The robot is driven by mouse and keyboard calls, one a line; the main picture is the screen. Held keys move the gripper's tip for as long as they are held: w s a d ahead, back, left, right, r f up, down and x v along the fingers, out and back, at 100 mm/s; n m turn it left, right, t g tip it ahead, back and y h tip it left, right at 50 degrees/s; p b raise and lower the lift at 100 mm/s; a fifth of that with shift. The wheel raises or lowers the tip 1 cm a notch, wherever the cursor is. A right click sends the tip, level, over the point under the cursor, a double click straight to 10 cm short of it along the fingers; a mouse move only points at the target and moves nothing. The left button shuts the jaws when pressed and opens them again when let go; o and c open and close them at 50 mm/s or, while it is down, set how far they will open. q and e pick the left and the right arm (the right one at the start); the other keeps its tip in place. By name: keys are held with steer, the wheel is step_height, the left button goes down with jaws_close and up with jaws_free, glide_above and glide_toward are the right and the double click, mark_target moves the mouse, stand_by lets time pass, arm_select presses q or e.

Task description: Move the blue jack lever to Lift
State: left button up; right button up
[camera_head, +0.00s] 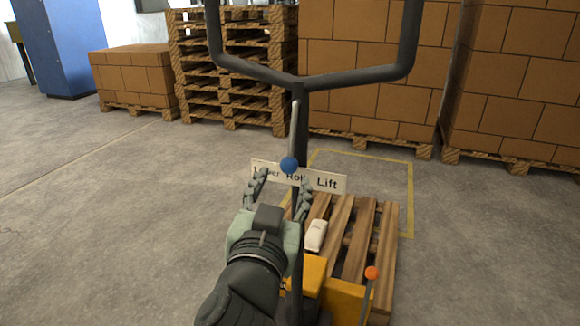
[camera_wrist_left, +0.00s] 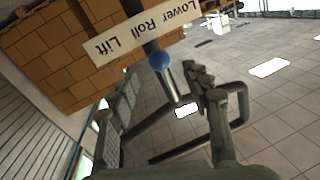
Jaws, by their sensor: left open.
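The blue knob of the jack lever (camera_head: 289,164) sits in front of the pallet jack's dark post, near the middle "Roll" part of the white label plate (camera_head: 328,183), which reads Lower, Roll, Lift. "Lift" is at the plate's right end. My left gripper (camera_head: 282,188) is open just below and in front of the knob, its two fingers to either side. In the left wrist view the blue knob (camera_wrist_left: 159,61) shows beyond the fingertips, between and slightly past them, with the label plate (camera_wrist_left: 140,35) behind it. The fingers do not appear closed on the knob. My right gripper is not seen.
The jack's dark handle (camera_head: 350,78) rises above the lever. A wooden pallet (camera_head: 383,240) with a small white object (camera_head: 316,235) lies behind the yellow jack body (camera_head: 345,300). An orange-knobbed lever (camera_head: 372,273) stands lower right. Stacked boxes and pallets line the back; floor at left is clear.

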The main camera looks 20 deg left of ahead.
mark_target(288, 170)
arm_select(q)
steer(key=shift+w+a+f+b, duration=0.1)
steer(key=shift+w+b, duration=0.35)
steer(key=shift+b, duration=0.2)
steer(key=shift+w+a+f+b, duration=0.1)
steer(key=shift+w+b, duration=0.3)
steer(key=shift+b, duration=0.2)
steer(key=w, duration=0.4)
steer(key=shift+a+r+p, duration=0.2)
steer(key=shift+a+p, duration=0.05)
steer(key=shift+p, duration=0.15)
steer(key=shift+w+a, duration=0.15)
steer(key=shift+w, duration=0.5)
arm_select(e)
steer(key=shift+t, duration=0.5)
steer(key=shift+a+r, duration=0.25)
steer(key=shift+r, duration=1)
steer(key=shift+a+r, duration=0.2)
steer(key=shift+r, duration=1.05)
arm_select(q)
steer(key=shift+c, duration=0.5)
jaws_close()
